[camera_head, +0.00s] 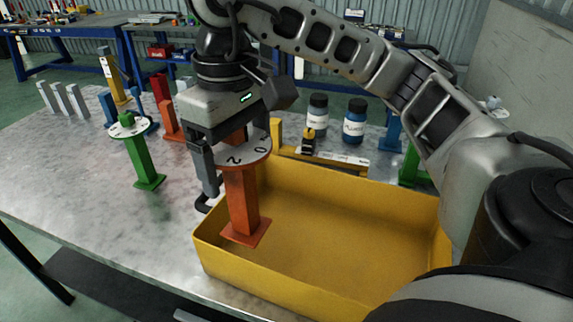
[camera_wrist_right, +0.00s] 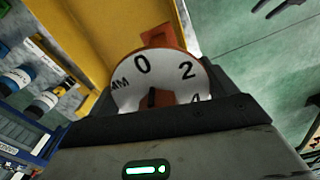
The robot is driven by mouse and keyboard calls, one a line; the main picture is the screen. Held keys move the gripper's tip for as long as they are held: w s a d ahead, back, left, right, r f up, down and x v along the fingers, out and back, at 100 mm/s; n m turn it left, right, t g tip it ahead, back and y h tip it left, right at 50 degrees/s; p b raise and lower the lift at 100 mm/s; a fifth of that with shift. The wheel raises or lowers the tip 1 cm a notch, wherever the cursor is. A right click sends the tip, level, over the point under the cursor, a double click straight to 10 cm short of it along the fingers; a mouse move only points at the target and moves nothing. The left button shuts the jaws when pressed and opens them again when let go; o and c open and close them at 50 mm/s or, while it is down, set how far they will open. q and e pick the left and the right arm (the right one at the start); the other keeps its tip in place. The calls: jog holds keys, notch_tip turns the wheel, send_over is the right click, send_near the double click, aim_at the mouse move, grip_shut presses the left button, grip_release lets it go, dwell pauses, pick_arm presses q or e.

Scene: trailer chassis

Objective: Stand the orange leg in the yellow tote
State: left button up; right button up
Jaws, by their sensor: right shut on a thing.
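The orange leg (camera_head: 242,200) is upright, with its square foot plate low inside the left end of the yellow tote (camera_head: 330,290). I cannot tell whether the foot touches the tote floor. A white numbered disc sits around the leg's upper part, and it also shows in the right wrist view (camera_wrist_right: 160,82). My right gripper (camera_head: 228,148) points down and is shut on the orange leg near its top. One finger shows left of the leg; the other is mostly hidden. My left gripper is not in view.
A green leg (camera_head: 139,160) stands on the grey table left of the tote. Two bottles, one white (camera_head: 317,117) and one blue (camera_head: 355,122), stand behind the tote. Several coloured parts stand at the back left. The tote's middle and right floor is clear.

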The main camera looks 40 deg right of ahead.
pick_arm(q)
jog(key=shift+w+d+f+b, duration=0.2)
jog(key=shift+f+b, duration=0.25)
jog(key=shift+b, duration=0.5)
pick_arm(e)
jog(key=d+f, duration=0.8)
jog(key=f, duration=0.2)
jog(key=shift+w+d+f, duration=0.2)
jog(key=shift+w+f, duration=0.05)
jog(key=shift+f, duration=0.05)
jog(key=shift+f+b, duration=0.25)
jog(key=shift+b, duration=0.05)
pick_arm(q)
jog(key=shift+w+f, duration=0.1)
pick_arm(e)
jog(key=o, duration=1.5)
jog(key=shift+r, duration=0.1)
jog(key=shift+r, duration=0.1)
pick_arm(q)
jog(key=p, duration=0.2)
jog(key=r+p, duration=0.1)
jog(key=p, duration=0.1)
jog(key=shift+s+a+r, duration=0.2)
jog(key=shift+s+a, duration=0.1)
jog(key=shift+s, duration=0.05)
pick_arm(e)
notch_tip(320, 180, up, 12)
